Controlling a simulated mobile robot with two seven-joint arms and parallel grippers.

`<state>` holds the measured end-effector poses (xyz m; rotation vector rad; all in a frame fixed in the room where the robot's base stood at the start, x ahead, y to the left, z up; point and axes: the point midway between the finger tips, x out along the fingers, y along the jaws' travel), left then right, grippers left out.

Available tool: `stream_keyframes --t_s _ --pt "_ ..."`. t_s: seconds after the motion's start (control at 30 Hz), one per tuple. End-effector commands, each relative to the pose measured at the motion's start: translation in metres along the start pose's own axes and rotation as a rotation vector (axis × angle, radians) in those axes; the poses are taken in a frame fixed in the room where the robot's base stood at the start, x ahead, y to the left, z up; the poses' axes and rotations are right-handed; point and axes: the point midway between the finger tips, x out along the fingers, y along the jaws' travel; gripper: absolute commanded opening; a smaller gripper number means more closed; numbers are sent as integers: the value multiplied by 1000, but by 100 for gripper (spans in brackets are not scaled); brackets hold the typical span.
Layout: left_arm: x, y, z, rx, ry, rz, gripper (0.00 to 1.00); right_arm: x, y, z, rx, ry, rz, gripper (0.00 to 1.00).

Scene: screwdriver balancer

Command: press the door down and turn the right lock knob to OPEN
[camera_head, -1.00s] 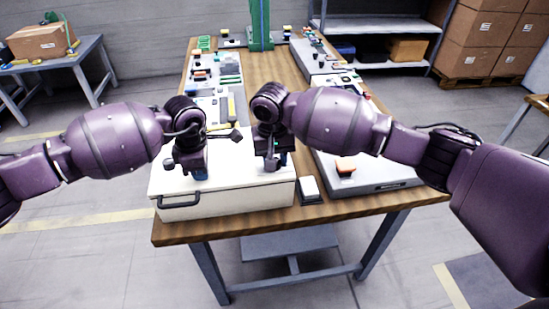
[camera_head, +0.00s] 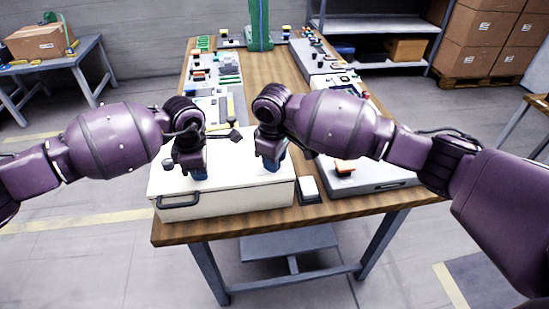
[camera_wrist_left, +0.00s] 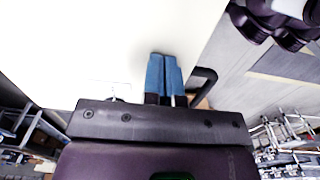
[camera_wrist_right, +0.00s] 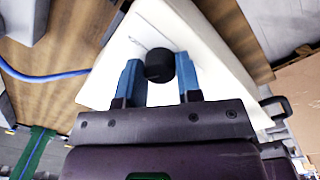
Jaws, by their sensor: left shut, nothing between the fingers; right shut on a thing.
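The door is the white lid (camera_head: 232,182) of a box at the near left of the table, and it looks closed. My left gripper (camera_head: 199,175) points down at the lid with its blue fingers together and empty. In the left wrist view its fingertips (camera_wrist_left: 163,58) are at the white surface (camera_wrist_left: 100,40). My right gripper (camera_head: 271,165) points down at the lid's right side. In the right wrist view its blue fingers are on either side of a round black lock knob (camera_wrist_right: 159,65) on the white lid (camera_wrist_right: 212,55).
A black handle (camera_head: 178,200) is on the box front. A small white-topped block (camera_head: 308,187) stands right of the box, beside a grey panel with an orange part (camera_head: 346,166). Other panels line the table behind. A blue cable (camera_wrist_right: 45,77) shows in the right wrist view.

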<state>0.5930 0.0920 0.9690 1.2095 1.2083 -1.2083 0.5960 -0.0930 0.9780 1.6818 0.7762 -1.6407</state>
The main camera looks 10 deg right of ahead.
Motion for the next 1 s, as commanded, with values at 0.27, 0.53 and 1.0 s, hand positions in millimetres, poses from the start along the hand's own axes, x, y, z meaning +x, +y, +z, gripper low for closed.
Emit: stream_keyframes --t_s 0.27,0.53,1.0 --pt "6 -3 0 1 3 -9 0 0 -1 0 -237 14 -2 9" --pt "6 -3 0 1 3 -9 0 0 -1 0 -394 23 -3 9" --pt "6 -3 0 1 3 -9 0 0 -1 -1 -480 28 -4 9"
